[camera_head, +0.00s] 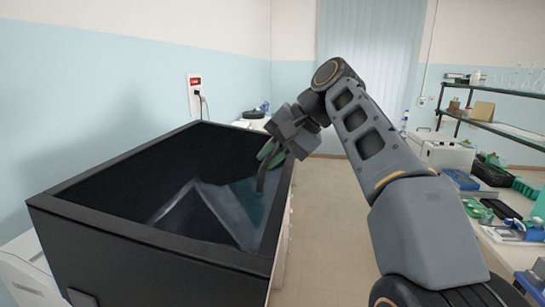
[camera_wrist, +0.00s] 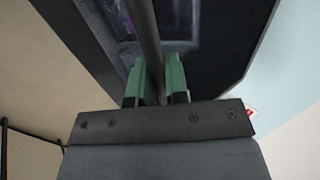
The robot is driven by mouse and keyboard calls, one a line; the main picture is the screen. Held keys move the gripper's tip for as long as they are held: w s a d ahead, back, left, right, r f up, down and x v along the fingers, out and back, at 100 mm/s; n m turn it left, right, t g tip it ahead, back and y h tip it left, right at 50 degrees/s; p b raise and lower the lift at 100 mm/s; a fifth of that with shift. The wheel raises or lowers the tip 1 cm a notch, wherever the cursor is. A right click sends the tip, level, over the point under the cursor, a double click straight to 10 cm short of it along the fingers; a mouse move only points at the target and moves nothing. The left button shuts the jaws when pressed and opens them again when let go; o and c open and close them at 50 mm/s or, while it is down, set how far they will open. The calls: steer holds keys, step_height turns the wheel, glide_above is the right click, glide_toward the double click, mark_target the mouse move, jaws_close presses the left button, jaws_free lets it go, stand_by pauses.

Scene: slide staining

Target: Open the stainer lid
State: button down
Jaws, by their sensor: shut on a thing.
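The stainer (camera_head: 150,240) is a large black box at the left in the head view. Its thick rim frames a dark interior, where a glassy, tilted grey-blue panel shows. I cannot tell from this how far the lid is raised. My gripper (camera_head: 268,160), with green fingers, is at the box's right side in the head view. It is shut on a dark, bar-like lid handle (camera_head: 262,181). In the wrist view, the handle (camera_wrist: 145,35) runs upward from between the green fingers (camera_wrist: 157,82), with a dark framed panel behind it.
A wall socket with a red switch (camera_head: 195,82) is behind the box. A bench (camera_head: 520,255) with several lab items and a shelf (camera_head: 500,128) stand at the right. The floor (camera_head: 325,220) between box and bench is clear, apart from my arm above it.

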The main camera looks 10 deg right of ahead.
steer(key=c, duration=1.1)
jaws_free()
steer(key=shift+w+a+f, duration=0.1)
steer(key=shift+c, duration=0.2)
steer(key=v, duration=0.7)
steer(key=shift+d+r, duration=0.2)
steer(key=shift+r, duration=0.05)
